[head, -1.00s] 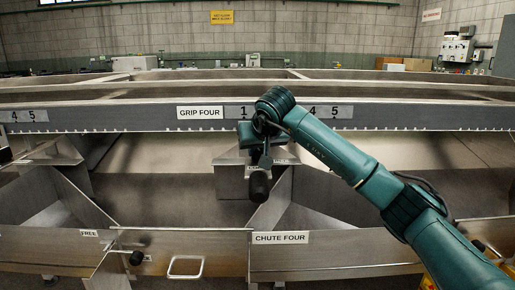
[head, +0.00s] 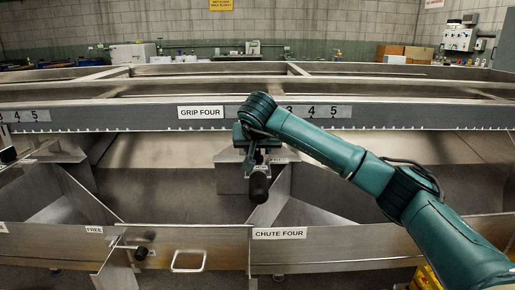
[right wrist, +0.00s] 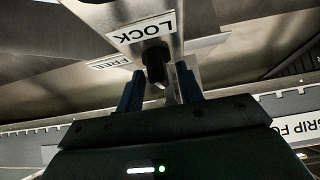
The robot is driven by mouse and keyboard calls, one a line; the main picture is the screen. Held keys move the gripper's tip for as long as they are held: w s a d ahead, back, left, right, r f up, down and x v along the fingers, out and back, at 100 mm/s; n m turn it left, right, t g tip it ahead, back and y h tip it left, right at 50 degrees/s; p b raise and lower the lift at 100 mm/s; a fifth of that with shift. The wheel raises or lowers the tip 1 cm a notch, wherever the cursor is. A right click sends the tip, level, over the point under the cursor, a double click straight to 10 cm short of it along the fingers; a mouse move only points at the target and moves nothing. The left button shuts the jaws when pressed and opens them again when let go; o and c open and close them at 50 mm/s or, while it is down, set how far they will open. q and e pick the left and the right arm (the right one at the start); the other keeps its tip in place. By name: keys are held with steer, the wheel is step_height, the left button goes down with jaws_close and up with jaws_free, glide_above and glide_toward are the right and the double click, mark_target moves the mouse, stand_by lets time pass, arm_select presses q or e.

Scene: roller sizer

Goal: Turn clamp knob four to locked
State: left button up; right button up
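A black clamp knob (head: 259,187) hangs on a metal stem below the GRIP FOUR label (head: 201,112) in the head view. My right gripper (head: 258,160) is right above and behind it, pointing down and away. In the right wrist view a black knob (right wrist: 155,66) shows between and just beyond the two blue fingers, which stand apart with gaps beside it. A LOCK label (right wrist: 145,28) is just past the knob, and a FREE label (right wrist: 112,62) is to its left. I cannot tell whether a finger touches the knob. My left gripper is not in view.
The long scale rail (head: 390,114) runs across above the knob. Metal chute walls spread below, with a CHUTE FOUR label (head: 279,233). Another black knob (head: 140,253) is at lower left beside a FREE label (head: 94,230).

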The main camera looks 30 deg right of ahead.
steer(key=p+v, duration=0.2)
steer(key=v, duration=1.1)
steer(key=shift+s, duration=0.1)
